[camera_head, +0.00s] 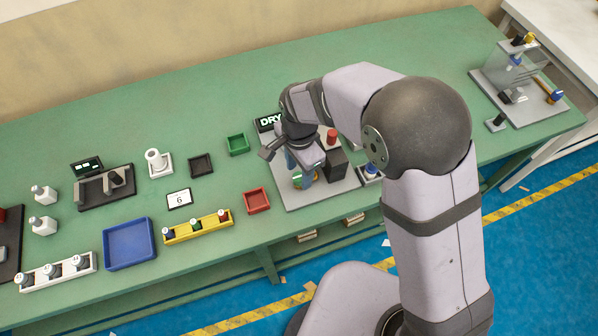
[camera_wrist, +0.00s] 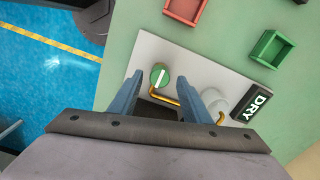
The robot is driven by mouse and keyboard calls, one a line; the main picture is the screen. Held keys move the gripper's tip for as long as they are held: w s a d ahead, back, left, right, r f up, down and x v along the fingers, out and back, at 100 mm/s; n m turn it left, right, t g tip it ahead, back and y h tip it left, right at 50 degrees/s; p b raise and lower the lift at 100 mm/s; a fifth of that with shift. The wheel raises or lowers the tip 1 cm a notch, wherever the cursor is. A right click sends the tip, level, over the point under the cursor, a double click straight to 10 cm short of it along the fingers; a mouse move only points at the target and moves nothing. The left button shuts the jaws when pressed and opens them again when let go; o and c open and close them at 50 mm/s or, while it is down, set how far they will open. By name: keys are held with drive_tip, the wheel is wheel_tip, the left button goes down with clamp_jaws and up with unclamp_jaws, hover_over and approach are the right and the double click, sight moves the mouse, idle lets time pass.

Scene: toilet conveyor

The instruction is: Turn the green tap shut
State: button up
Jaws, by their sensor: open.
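The green tap (camera_wrist: 160,76) is a round green knob with a white bar across its top, and it stands on a pale grey board (camera_wrist: 150,45). In the head view the tap (camera_head: 297,181) shows partly, beside my fingers. My gripper (camera_wrist: 173,82) is open above the board, with its two blue fingers apart. In the wrist view the knob lies just past the fingertips, nearer the left finger. Nothing is between the fingers that I can see to be held. A brass pipe (camera_wrist: 165,98) runs by the tap, partly hidden.
A black sign reading DRY (camera_wrist: 258,104) stands at the board's edge. A red tray (camera_head: 256,201) and a green tray (camera_head: 238,144) sit left of the board. A red cylinder (camera_head: 332,136) and a dark block (camera_head: 335,164) stand on the board, close to my gripper.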

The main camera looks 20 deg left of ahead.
sight(298, 173)
drive_tip(key=shift+r+b, duration=0.7)
drive_tip(key=shift+r, duration=2.3)
drive_tip(key=n, duration=0.5)
drive_tip(key=shift+w+a, duration=0.3)
drive_tip(key=n, duration=0.1)
drive_tip(key=s+d+f+n, duration=0.1)
drive_tip(key=n, duration=0.1)
drive_tip(key=d+f+n, duration=0.1)
drive_tip(key=shift+s+f+n, duration=0.25)
drive_tip(key=shift+s+n, duration=0.05)
drive_tip(key=s+d+n, duration=0.1)
drive_tip(key=s+d+f+n, duration=0.2)
drive_tip(key=d, duration=0.1)
drive_tip(key=shift+s+f+n+g+h, duration=0.1)
drive_tip(key=shift+f+n+g+h, duration=0.15)
drive_tip(key=shift+n+g+h, duration=0.05)
drive_tip(key=d+r+m, duration=0.2)
drive_tip(key=d+m, duration=0.1)
drive_tip(key=d, duration=1)
drive_tip(key=d+r+m, duration=0.2)
drive_tip(key=d+m, duration=0.2)
drive_tip(key=d, duration=1)
drive_tip(key=shift+s+d, duration=0.3)
drive_tip(key=shift+s, duration=0.1)
